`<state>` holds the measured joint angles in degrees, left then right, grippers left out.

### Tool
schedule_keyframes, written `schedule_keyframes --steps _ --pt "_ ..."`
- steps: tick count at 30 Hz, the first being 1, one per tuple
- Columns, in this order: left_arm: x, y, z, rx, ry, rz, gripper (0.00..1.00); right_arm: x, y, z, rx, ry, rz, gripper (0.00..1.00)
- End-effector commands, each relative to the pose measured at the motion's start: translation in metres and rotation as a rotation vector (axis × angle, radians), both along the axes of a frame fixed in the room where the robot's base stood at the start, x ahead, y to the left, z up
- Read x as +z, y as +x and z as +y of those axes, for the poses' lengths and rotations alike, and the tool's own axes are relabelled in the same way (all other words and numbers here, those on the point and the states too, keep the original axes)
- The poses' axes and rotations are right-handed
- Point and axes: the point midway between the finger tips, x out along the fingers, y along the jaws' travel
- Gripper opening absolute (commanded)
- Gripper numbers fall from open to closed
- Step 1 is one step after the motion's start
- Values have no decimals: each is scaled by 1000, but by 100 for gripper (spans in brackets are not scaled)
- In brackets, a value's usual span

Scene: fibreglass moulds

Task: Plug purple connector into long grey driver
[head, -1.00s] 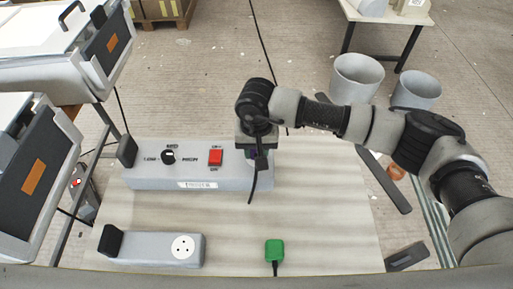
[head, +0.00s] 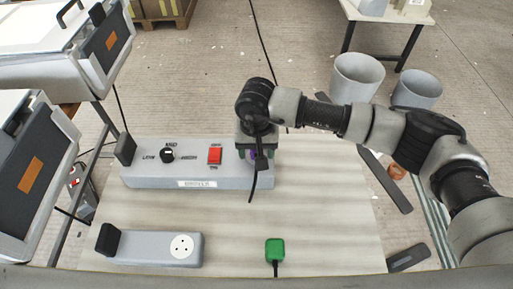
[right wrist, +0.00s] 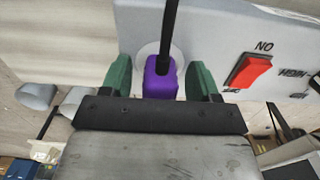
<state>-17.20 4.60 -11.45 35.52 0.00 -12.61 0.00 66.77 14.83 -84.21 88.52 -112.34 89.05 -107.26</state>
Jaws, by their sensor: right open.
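The long grey driver (head: 200,183) lies across the back of the table, with a black knob and a red switch on top. The purple connector (right wrist: 160,82) sits at the pale round socket (right wrist: 150,52) on the driver's end, its black cable rising from it. It appears seated there, though its lower end is hidden. My right gripper (right wrist: 161,76) is open, with its green fingers on either side of the connector and a gap visible at each side. In the head view the right gripper (head: 255,157) is over the driver's right end. My left gripper is out of view.
A shorter grey box (head: 150,247) with a white round socket lies at the front left. A green connector (head: 275,247) with a black cable lies at the front middle. The table's right part (head: 335,220) is clear. Two grey buckets (head: 358,80) stand beyond it.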

Motion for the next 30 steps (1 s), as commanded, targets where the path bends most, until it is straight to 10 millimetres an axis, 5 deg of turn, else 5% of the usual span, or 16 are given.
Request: schedule_keyframes --steps 18,30 --pt "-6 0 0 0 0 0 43 98 1 0 0 1 -3 61" --pt "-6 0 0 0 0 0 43 108 0 0 0 0 -1 61"
